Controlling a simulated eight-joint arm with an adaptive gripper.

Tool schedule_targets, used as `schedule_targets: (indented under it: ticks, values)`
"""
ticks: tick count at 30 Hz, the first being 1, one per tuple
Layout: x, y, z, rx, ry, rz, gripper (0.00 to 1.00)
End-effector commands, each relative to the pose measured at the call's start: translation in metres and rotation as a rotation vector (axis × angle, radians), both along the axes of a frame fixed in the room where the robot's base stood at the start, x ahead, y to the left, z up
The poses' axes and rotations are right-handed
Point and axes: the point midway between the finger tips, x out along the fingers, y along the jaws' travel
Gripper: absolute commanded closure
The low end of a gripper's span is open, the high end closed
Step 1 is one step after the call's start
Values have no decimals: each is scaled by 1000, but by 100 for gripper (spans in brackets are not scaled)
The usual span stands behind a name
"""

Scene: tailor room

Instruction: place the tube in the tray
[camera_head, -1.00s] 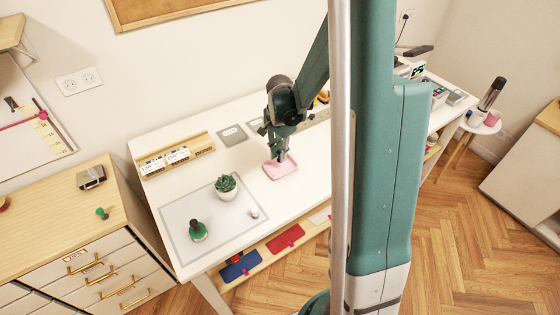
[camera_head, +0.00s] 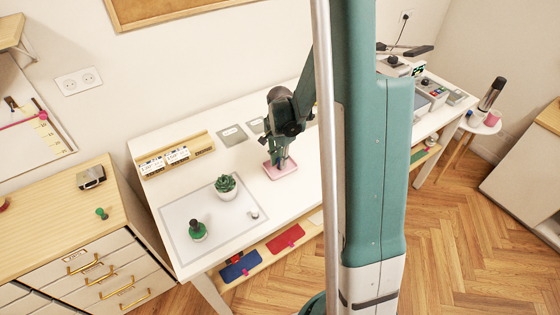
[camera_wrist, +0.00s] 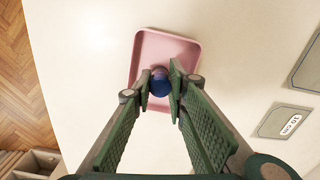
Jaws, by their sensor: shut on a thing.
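A pink tray (camera_head: 288,173) lies on the white table, and its raised rim and bare floor show in the wrist view (camera_wrist: 172,48). My gripper (camera_head: 279,164) points down over the tray. In the wrist view, my gripper's fingertips (camera_wrist: 161,92) are shut on the tube (camera_wrist: 160,86), seen end-on as a round dark blue top. The tube is over the tray's lower middle in that view. Its lower part is hidden, so I cannot tell whether it touches the tray floor. In the head view the tube is hidden by the fingers.
A wooden rack (camera_head: 176,156) with labelled cards is at the back left. Grey labelled plates (camera_head: 232,135) lie behind the tray.

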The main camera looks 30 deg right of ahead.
Motion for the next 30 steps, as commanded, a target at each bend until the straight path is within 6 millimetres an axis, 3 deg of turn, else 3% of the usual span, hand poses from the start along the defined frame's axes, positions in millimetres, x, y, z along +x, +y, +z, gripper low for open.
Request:
schedule_targets:
  ticks: [4,5,8,22,30]
  values:
    - [0,0,-4,0,0,0,95]
    - [0,0,-3,0,0,0,82]
    - [0,0,-3,0,0,0,69]
    - [0,0,0,0,0,0,69]
    - [0,0,14,0,0,0,69]
